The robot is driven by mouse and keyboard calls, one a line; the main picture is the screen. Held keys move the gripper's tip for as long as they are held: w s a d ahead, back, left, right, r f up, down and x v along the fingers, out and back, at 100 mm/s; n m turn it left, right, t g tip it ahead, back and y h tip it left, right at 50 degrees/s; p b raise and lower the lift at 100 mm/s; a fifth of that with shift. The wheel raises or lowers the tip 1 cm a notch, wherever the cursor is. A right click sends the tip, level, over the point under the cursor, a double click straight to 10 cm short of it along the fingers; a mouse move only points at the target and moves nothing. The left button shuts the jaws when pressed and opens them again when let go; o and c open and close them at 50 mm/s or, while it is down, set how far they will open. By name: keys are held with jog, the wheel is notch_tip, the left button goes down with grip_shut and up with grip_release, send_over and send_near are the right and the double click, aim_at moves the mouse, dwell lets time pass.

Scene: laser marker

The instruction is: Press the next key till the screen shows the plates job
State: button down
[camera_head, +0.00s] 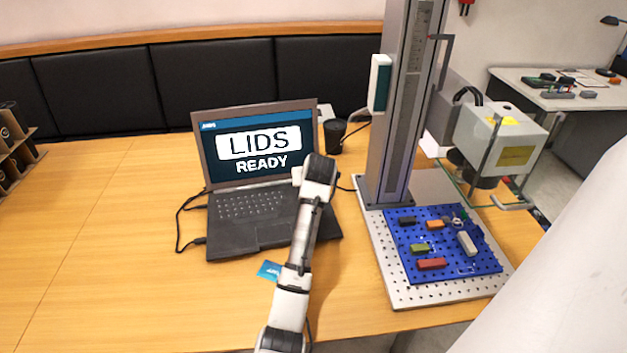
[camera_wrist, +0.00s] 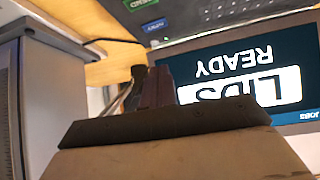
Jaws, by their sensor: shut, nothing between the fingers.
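The laptop (camera_head: 225,238) stands open on the wooden table. Its screen (camera_head: 222,172) reads "LIDS" in a white box with "READY" below it. The screen also shows upside down in the wrist view (camera_wrist: 205,50). My arm covers the right part of the keyboard in the head view. In the wrist view a green key (camera_wrist: 138,3) and a blue key (camera_wrist: 156,25) show on the dark laptop deck; their labels are too small to read. My gripper (camera_wrist: 155,80) is shut and empty, close to the laptop. Its fingertips are hidden in the head view, and I cannot tell whether they touch a key.
The laser marker's tall grey column (camera_head: 400,120) stands right of the laptop. A blue plate (camera_head: 400,238) with several small blocks lies on its perforated base. A black cup (camera_head: 334,137) stands behind the laptop. A blue card (camera_head: 268,270) lies in front.

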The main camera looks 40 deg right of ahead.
jog(key=shift+v, duration=1.45)
